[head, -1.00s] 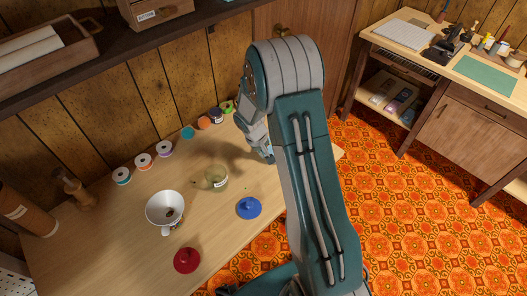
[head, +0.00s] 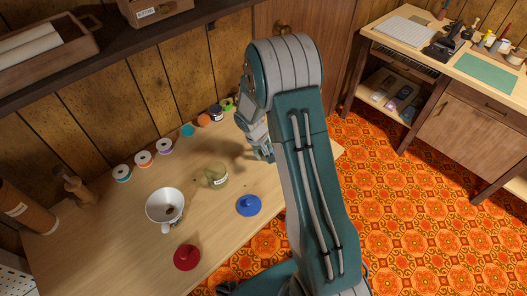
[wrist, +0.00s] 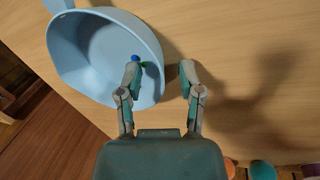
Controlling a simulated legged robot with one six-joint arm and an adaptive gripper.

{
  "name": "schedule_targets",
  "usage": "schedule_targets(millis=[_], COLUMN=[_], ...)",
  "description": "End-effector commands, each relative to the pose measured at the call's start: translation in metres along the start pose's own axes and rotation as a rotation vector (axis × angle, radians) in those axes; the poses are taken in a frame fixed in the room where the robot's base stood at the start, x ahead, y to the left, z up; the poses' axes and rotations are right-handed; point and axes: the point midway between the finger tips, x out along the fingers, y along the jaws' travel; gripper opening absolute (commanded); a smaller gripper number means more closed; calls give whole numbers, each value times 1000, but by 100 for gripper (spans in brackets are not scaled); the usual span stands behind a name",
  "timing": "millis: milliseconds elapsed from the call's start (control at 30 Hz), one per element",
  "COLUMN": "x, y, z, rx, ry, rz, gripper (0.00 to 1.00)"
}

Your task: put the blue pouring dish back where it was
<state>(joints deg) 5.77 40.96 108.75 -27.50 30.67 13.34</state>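The light blue pouring dish (wrist: 100,58) is in the wrist view at upper left, on the wooden table, its handle toward the top left. A small blue and green item (wrist: 137,61) shows at its inner right side, partly behind a finger. My gripper (wrist: 160,72) is open. Its left finger is over the dish's inside and its right finger is outside, with the right wall between them. I cannot tell whether either finger touches it. In the head view my gripper (head: 264,154) is low over the table's right part, and my arm hides the dish.
Left of my arm stand a glass jar (head: 217,174), a white pouring bowl (head: 160,203), a blue lid (head: 248,206) and a red lid (head: 187,258). Several thread spools (head: 165,147) line the back. A shelf (head: 110,45) overhangs the wall side.

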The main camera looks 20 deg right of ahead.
Motion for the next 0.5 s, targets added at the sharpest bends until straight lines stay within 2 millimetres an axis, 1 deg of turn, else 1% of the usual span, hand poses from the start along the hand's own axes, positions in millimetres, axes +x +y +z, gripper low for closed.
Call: schedule_targets(millis=[167, 267, 367, 500], x=[0, -4, -15, -44], y=[0, 0, 0, 0], z=[0, 0, -1, -1], rx=[0, 0, 0, 0], ry=[0, 1, 3, 5], rz=[0, 1, 1, 1], gripper=[49, 49, 49, 49])
